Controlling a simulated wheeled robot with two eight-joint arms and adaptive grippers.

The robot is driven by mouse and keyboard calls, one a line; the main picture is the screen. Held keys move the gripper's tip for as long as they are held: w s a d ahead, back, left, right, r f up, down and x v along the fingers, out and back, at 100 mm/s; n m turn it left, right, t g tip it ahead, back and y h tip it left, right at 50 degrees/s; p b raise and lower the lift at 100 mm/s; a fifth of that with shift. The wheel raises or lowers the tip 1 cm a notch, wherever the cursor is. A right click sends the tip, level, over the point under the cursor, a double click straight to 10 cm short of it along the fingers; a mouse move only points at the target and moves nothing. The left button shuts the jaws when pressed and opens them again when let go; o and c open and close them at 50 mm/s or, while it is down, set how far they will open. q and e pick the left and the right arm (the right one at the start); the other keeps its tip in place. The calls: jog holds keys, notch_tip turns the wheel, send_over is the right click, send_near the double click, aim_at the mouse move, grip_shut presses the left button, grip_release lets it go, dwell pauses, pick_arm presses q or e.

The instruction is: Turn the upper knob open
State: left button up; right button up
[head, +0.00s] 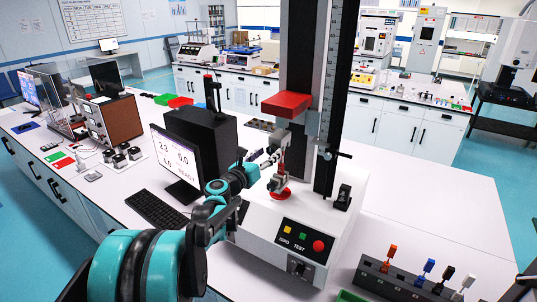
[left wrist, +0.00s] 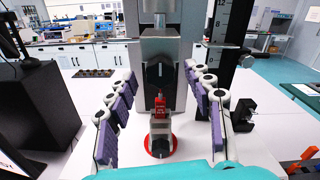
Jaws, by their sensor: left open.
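The tester's upper knob (left wrist: 159,75) is black and faces the camera in the left wrist view, on the grey upper grip under the crosshead. In the head view I cannot make it out behind my gripper. Below it a red piece (left wrist: 161,103) stands in the grey lower grip (left wrist: 160,127), above a round red base (left wrist: 147,146). My left gripper (left wrist: 160,70) is open, its purple-padded fingers on either side of the knob with gaps to both. In the head view the left gripper (head: 268,160) is in front of the column. My right gripper is not in view.
The tester's base (head: 290,232) carries a button panel. A monitor (head: 178,160) and keyboard (head: 157,210) stand to its left. A rack with coloured handles (head: 405,283) is at the front right. The white bench right of the tester (head: 440,190) is mostly clear.

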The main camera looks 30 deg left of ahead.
pick_arm(q)
jog(key=s, duration=1.1)
jog(key=shift+a, duration=0.15)
